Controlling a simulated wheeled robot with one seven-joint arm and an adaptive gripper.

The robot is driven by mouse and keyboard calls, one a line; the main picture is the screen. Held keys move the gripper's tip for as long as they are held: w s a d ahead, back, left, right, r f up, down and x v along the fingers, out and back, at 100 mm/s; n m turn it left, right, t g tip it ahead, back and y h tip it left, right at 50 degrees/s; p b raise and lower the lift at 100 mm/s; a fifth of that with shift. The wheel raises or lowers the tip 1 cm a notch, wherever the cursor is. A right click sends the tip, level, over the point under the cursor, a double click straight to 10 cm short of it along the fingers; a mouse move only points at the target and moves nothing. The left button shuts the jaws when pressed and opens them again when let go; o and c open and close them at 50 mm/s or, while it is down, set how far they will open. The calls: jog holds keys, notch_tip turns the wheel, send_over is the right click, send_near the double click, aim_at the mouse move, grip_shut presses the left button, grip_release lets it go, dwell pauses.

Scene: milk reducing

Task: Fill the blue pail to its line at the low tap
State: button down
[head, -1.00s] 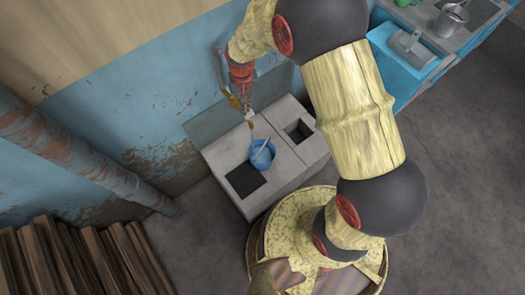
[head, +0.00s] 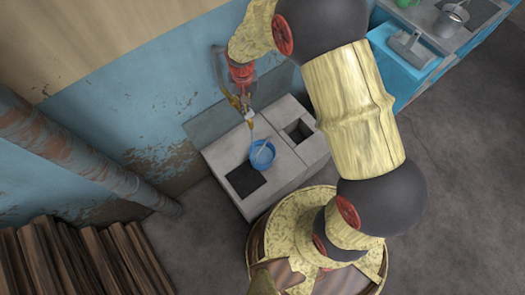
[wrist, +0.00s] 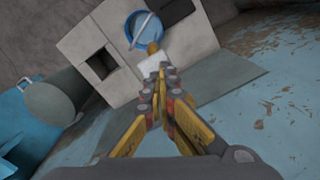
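The blue pail (head: 262,155) stands upright on a pale concrete block (head: 285,168) by the wall. A pale strip lies across its mouth; I cannot make out its line or the level inside. It also shows at the top of the wrist view (wrist: 131,33). The low tap shows as a brass spout (wrist: 153,47) with a white block-shaped handle (wrist: 151,63), just beside the pail. My gripper (head: 246,107) is at the tap, with its fingers closed in on the white handle. A thin pale streak, perhaps water, runs between tap and pail.
The concrete block has a dark grate (head: 245,179) left of the pail and a square hole (head: 299,131) to its right. A rusty pipe (head: 80,155) and stacked planks (head: 75,258) are at left. A blue counter (head: 400,65) with a metal pot (head: 452,20) is at upper right.

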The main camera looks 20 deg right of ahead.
jog(key=shift+r, duration=0.15)
jog(key=shift+r+p, duration=0.45)
dwell(1.9)
notch_tip(320, 180, up, 7)
jog(key=p, duration=0.4)
jog(key=shift+p, duration=0.4)
jog(key=s+d+r+t+b, duration=0.1)
jog(key=s+d+r+t, duration=0.1)
jog(key=s+r, duration=0.5)
jog(key=s+d+r+n+t+b, duration=0.1)
jog(key=s+d+r+b, duration=0.1)
jog(key=s+d+r, duration=0.3)
jog(key=s+d+r+t+b, duration=0.1)
jog(key=s+d+r+t, duration=0.1)
jog(key=s+r, duration=0.9)
notch_tip(320, 180, up, 2)
jog(key=shift+s+d+r+t, duration=0.1)
jog(key=shift+s+d+t, duration=0.15)
jog(key=shift+d, duration=0.6)
